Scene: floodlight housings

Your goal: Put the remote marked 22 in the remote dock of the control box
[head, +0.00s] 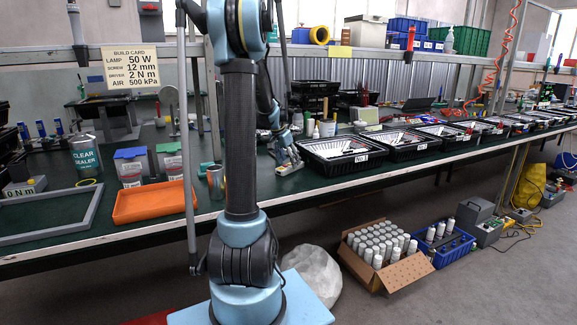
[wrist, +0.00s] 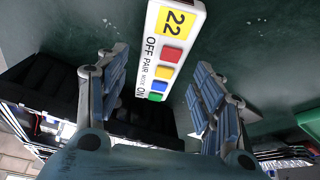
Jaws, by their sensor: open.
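In the wrist view, the remote marked 22 (wrist: 170,47) is a white bar with a yellow 22 label and red, orange-yellow, blue and green buttons. It carries the words OFF, PAIR, MODE and ON. My gripper (wrist: 160,62) is open, with one finger on each side of the remote in the picture and visible gaps between. In the head view my gripper (head: 287,160) is low over the green bench top, left of the first black tray.
A row of black trays (head: 347,171) runs along the bench to the right. An orange tray (head: 152,202) and a grey frame (head: 52,232) lie to the left. On the floor are a carton of cans (head: 402,272), a blue crate (head: 447,254) and grey boxes (head: 487,234).

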